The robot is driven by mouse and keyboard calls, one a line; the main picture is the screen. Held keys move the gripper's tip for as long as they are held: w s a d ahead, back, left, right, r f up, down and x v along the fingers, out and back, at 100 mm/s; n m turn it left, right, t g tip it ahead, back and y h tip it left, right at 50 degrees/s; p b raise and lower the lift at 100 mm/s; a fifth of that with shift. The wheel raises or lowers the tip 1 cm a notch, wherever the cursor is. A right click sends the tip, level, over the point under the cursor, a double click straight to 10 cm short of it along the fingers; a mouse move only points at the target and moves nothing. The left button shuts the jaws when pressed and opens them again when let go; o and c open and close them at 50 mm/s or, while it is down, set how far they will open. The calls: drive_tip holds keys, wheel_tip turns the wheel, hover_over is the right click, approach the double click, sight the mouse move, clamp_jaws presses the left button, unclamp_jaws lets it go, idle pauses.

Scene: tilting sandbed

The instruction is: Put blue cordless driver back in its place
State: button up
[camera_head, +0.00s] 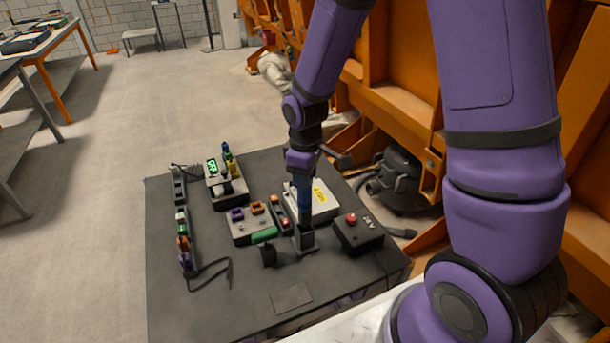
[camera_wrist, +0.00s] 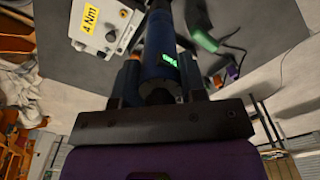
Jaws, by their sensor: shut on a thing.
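The blue cordless driver (camera_head: 304,196) stands upright on the dark table, with my gripper (camera_head: 303,164) above it. My gripper is shut on its upper part. The tip is out of sight in the wrist view.
Close behind the driver is a white box (camera_head: 325,203) with a yellow label. A black box with a red button (camera_head: 351,218) stands right. The table's front (camera_head: 200,305) is mostly clear.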

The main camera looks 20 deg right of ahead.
sight(305, 198)
drive_tip(key=shift+f, duration=3.8)
idle(0.5)
drive_tip(key=o, duration=1.5)
drive_tip(key=shift+o, duration=0.2)
drive_tip(key=shift+r, duration=4.05)
